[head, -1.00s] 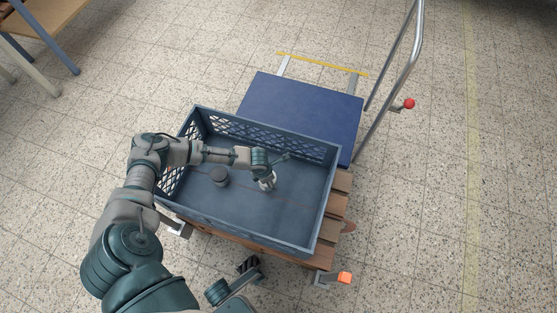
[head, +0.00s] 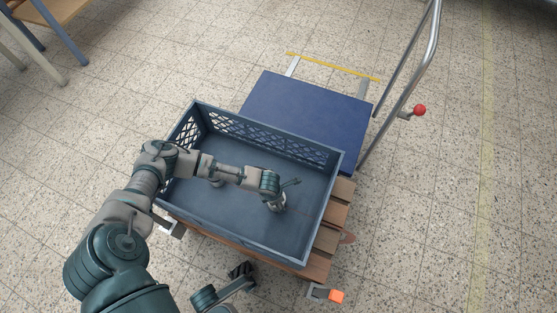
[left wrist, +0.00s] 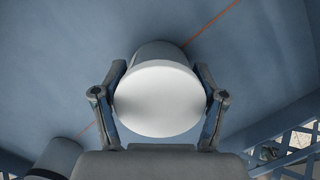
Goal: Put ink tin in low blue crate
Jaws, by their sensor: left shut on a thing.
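The low blue crate (head: 268,250) stands on a wooden pallet, its open top facing up. My left gripper (head: 277,207) is inside it, right of the middle and low over the crate floor. In the left wrist view the gripper (left wrist: 160,105) is shut on the ink tin (left wrist: 157,98), a cylinder with a pale round end, one finger on each side. In the head view the tin is mostly hidden by the gripper. I cannot tell whether it touches the floor. A second grey tin (head: 216,182) stands left in the crate, partly behind my arm; it also shows in the left wrist view (left wrist: 55,158).
A blue platform trolley (head: 305,108) with a metal handle and a red knob (head: 419,110) stands behind the crate. The wooden pallet (head: 328,238) sticks out to the right. A table (head: 62,12) is at the upper left. The crate's right part is clear.

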